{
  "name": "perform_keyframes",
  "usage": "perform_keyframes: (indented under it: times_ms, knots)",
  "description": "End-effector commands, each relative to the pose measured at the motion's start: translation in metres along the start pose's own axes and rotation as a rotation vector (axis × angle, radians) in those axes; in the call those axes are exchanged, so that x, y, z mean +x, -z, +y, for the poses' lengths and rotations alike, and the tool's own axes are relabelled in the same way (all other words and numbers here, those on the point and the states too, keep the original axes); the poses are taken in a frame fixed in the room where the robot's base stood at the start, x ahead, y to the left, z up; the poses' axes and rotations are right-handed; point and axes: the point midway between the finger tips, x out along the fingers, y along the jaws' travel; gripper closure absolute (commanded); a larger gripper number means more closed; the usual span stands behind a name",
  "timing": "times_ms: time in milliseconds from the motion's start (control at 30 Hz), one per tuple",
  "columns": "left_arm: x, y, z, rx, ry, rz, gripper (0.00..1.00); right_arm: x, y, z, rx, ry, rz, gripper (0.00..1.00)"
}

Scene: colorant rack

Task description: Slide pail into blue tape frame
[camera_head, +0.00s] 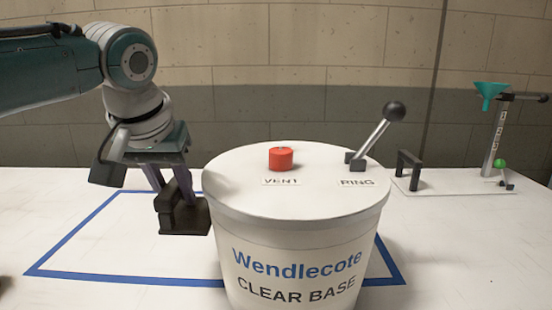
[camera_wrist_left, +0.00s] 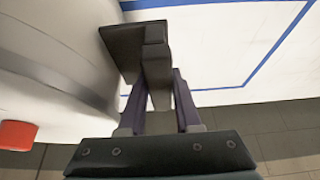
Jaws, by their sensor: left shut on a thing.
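The white pail (camera_head: 300,235) reads "Wendlecote CLEAR BASE" and stands upright, its lid bearing a red knob (camera_head: 281,158) marked VENT and a black-tipped lever (camera_head: 378,132) marked RING. Blue tape (camera_head: 120,278) outlines a rectangle on the table. The pail hides part of its front line and right side; its foot is below the picture. My left gripper (camera_head: 180,208) is at the pail's left side, shut on a dark block (camera_wrist_left: 124,48) close against the pail wall (camera_wrist_left: 60,60). Whether the block is fixed to the pail I cannot tell. My right gripper is not in view.
A white board (camera_head: 450,182) at the back right carries a black bracket (camera_head: 408,168), a stand (camera_head: 495,140) with a teal funnel (camera_head: 490,92) and a green-knobbed lever (camera_head: 502,166). The white table (camera_head: 60,220) is clear inside the tape left of the pail. A block wall stands behind.

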Motion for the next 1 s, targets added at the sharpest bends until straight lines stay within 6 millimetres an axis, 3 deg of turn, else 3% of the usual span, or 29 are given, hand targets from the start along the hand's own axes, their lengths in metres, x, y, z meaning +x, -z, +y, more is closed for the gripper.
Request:
perform_keyframes:
  times_ms: [433,467,500,767,1000]
  knots:
    - [0.0023,0.0033,-0.0001,-0.001,0.0,-0.003,1.0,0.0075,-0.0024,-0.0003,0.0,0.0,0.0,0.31]
    - [0.0023,0.0032,-0.0001,-0.001,0.0,-0.004,0.65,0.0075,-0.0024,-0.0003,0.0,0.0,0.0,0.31]
    - [0.0023,0.0032,-0.0001,-0.001,0.0,-0.003,0.61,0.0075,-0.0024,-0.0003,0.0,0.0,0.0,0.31]
    - [0.0022,0.0034,0.0001,0.0,-0.001,-0.003,0.33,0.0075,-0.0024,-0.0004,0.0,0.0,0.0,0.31]
    - [0.0035,0.0013,-0.0013,0.004,0.005,-0.008,0.33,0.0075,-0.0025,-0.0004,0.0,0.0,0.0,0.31]
